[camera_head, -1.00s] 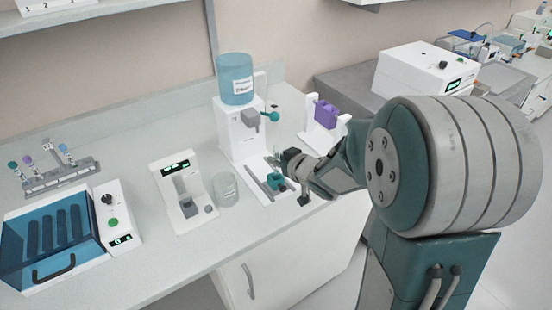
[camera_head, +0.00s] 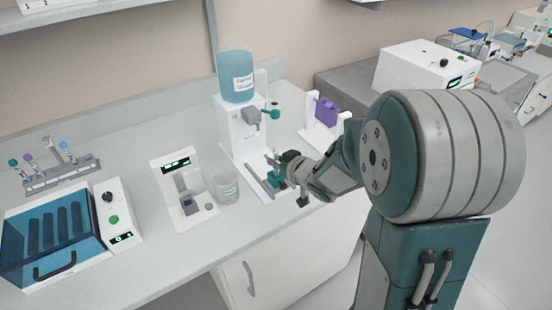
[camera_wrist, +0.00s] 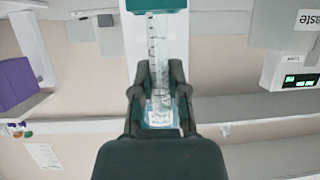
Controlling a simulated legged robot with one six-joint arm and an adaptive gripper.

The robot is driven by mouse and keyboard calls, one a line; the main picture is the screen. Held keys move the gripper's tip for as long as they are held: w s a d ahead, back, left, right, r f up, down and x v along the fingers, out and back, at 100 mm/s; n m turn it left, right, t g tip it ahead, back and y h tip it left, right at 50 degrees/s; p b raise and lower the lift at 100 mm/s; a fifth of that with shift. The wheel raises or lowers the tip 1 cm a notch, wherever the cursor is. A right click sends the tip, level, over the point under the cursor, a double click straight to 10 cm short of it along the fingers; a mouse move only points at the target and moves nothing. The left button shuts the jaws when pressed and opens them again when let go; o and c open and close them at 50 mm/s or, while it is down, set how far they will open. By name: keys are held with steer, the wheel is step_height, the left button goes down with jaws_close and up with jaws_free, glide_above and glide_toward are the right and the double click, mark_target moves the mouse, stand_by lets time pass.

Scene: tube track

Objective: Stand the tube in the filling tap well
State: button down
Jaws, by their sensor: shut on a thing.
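My gripper (camera_head: 279,163) is at the front of the white filling tap (camera_head: 238,135), below its grey spout (camera_head: 251,116). In the wrist view my gripper (camera_wrist: 160,92) is shut on a clear graduated tube (camera_wrist: 157,48). The tube runs from between the fingers toward a teal block (camera_wrist: 156,4) at the top edge of that view. The teal well block (camera_head: 273,179) sits on the tap's base, just below my gripper in the head view. Whether the tube's end touches the block or is inside it cannot be told.
A beaker (camera_head: 226,187) and a small white instrument (camera_head: 184,192) stand left of the tap. A blue-lidded machine (camera_head: 52,240) and a tube rack (camera_head: 60,172) are at far left. Front counter space is clear.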

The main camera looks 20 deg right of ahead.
steer(key=shift+f, duration=0.75)
stand_by(0.4)
steer(key=c, duration=0.6)
jaws_free()
steer(key=v, duration=0.7)
steer(key=shift+s+d, duration=0.1)
steer(key=shift+s, duration=0.1)
steer(key=shift+r, duration=0.15)
